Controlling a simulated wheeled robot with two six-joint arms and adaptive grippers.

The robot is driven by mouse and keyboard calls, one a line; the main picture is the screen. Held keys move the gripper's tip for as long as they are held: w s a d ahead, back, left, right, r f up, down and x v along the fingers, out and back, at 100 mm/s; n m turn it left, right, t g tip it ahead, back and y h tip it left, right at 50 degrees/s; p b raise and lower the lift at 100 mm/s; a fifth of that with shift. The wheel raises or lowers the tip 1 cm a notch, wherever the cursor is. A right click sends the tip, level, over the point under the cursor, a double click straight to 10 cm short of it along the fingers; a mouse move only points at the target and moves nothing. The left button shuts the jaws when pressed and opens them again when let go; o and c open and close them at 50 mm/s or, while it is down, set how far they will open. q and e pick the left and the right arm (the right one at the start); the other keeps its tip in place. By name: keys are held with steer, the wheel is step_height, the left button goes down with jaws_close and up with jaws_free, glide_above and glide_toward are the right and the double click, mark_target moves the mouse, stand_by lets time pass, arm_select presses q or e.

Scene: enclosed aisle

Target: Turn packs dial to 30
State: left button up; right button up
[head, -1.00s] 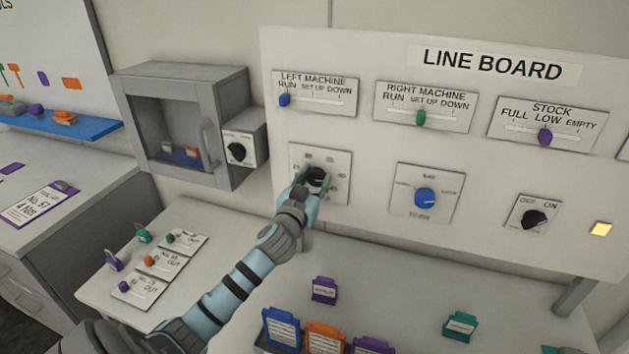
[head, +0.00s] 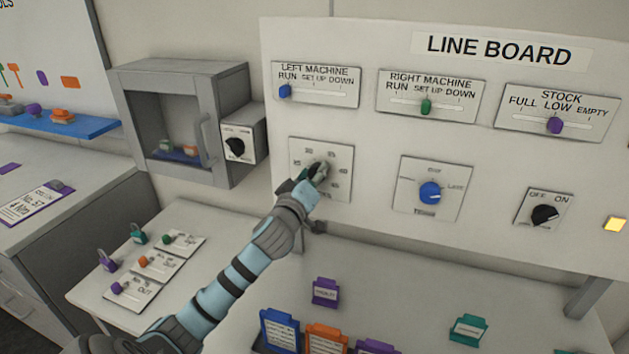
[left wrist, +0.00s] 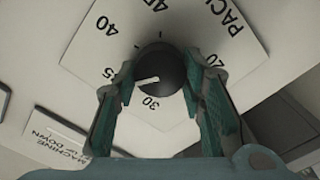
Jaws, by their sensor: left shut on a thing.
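The packs dial plate (head: 341,156) is on the lower left of the line board, a pale square with numbers around a knob. My left gripper (head: 318,172) is at the knob and mostly hides it in the head view. In the left wrist view, the round black knob (left wrist: 160,66) sits between the two fingers of my left gripper (left wrist: 160,76), which is shut on it. The knob's white pointer line points left, toward a partly covered number ending in 5, between 40 and 30. The 30 shows below the knob. My right gripper is not in view.
The line board (head: 390,45) also holds machine sliders, a stock slider (head: 555,125), a blue knob (head: 430,193) and an off-on knob (head: 544,215). A grey cabinet (head: 190,78) stands left of it. A table with coloured card holders lies below.

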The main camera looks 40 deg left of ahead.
arm_select(q)
steer(key=n+b, duration=0.1)
steer(key=n, duration=0.2)
steer(key=n+b, duration=0.2)
steer(key=n, duration=0.2)
steer(key=n+b, duration=0.1)
steer(key=n, duration=0.3)
steer(key=shift+f+b, duration=0.3)
steer(key=shift+b, duration=0.1)
steer(key=shift+n, duration=0.4)
steer(key=o, duration=1.1)
steer(key=shift+o, duration=0.2)
steer(key=v, duration=1.2)
